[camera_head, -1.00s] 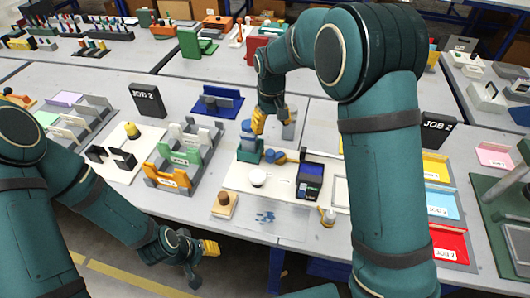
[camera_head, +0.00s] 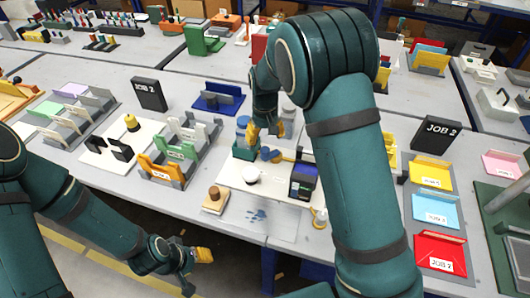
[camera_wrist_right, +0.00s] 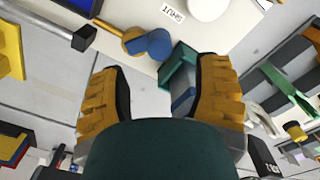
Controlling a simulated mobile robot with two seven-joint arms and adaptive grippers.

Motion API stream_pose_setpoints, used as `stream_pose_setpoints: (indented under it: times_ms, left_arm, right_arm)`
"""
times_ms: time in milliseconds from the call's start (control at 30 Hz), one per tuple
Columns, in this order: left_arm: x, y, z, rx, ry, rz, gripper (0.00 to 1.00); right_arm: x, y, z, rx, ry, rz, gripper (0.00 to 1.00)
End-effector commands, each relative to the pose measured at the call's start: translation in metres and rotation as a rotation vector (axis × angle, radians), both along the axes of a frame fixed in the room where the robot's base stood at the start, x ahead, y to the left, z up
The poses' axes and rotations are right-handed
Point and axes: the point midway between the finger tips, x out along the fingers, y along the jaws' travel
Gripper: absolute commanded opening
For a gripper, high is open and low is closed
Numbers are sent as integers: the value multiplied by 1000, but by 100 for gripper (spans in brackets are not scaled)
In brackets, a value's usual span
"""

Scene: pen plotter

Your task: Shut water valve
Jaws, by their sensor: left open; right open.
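What looks like the water valve, a blue knob on a brass-coloured body (camera_head: 271,155), sits on the white board in the middle of the table. In the right wrist view its blue part (camera_wrist_right: 158,43) and brass part (camera_wrist_right: 133,40) show just beyond my fingertips. My right gripper (camera_head: 266,131) is open, with yellow fingers, above and behind the valve, next to a green holder (camera_head: 244,151) with a blue item. In the right wrist view the gripper (camera_wrist_right: 158,85) has nothing between its fingers. My left gripper (camera_head: 203,256) is low in front of the table, away from the valve.
A white dome (camera_head: 251,174), a dark box with a blue screen (camera_head: 303,181) and a wooden block with a brown knob (camera_head: 215,199) stand near the valve. Grey cylinders stand behind my right gripper. Coloured trays (camera_head: 436,212) lie to the right.

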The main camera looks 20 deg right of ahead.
Motion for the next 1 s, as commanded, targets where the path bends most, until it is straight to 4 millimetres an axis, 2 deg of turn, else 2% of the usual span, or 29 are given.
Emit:
stream_pose_setpoints:
  times_ms: [33,100,300,500,800,867,900,1000]
  left_arm:
    - [1,0,-4,0,-2,1,47]
    - [1,0,-7,0,-3,0,47]
    - [2,0,-12,1,-6,1,47]
    - [3,0,-14,1,-8,2,47]
    - [3,0,-14,1,-8,2,47]
    - [3,0,-14,1,-8,2,47]
    - [3,0,-14,1,-8,2,47]
    - [3,0,-14,1,-8,2,47]
  right_arm:
    - [-1,0,-13,-2,5,-1,63]
    - [-1,0,-26,-1,4,1,63]
    - [-1,0,-54,-1,3,0,63]
    - [-1,0,-66,0,1,0,63]
    - [0,0,-66,0,1,0,65]
    - [0,0,-66,0,1,0,44]
    - [0,0,-66,0,1,0,30]
    - [0,0,-66,0,1,0,0]
